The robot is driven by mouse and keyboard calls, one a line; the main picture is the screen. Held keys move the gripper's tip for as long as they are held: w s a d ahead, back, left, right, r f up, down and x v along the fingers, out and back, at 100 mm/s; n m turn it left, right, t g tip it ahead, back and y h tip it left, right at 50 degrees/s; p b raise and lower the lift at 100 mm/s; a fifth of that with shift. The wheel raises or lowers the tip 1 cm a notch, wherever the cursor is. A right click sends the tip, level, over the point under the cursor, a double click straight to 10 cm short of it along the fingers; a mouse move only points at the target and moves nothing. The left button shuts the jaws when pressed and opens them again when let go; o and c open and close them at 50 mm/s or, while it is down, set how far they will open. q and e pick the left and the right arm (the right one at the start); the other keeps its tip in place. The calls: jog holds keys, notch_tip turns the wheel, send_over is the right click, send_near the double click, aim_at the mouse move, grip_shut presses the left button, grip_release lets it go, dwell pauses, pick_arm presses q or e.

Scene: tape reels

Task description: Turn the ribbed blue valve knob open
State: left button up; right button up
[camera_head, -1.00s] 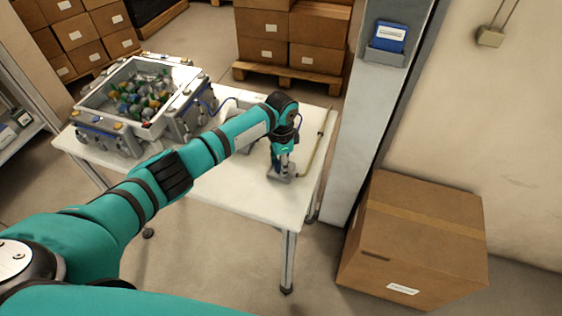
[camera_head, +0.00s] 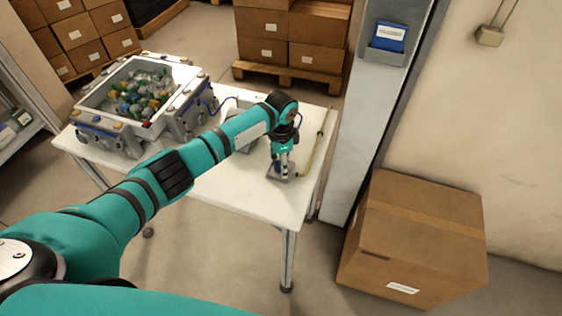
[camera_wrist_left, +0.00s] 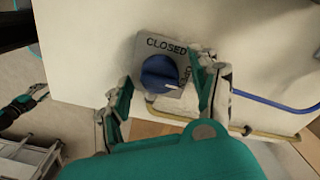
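The ribbed blue knob (camera_wrist_left: 160,74) sits on a grey plate (camera_wrist_left: 157,44) marked CLOSED at the top in the left wrist view. A second label at its right is partly hidden. A white mark shows at the knob's lower right edge. My left gripper (camera_wrist_left: 161,88) is open, one finger at each side of the knob; I cannot tell whether either touches it. In the head view my left gripper (camera_head: 284,166) points down over the plate (camera_head: 274,176), with a bit of the blue knob (camera_head: 277,167) showing.
The white table (camera_head: 240,195) bears a grey box (camera_head: 110,98) of mixed parts at the back left. A yellowish hose (camera_head: 317,153) and a blue cable (camera_wrist_left: 270,102) run near the knob. A pillar (camera_head: 366,120) and large carton (camera_head: 415,235) stand right. A teal-black part (camera_wrist_left: 22,104) shows at the wrist view's left edge.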

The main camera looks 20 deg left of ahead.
pick_arm(q)
notch_tip(320, 180, up, 12)
dwell(0.6)
jog(key=shift+f, duration=0.1)
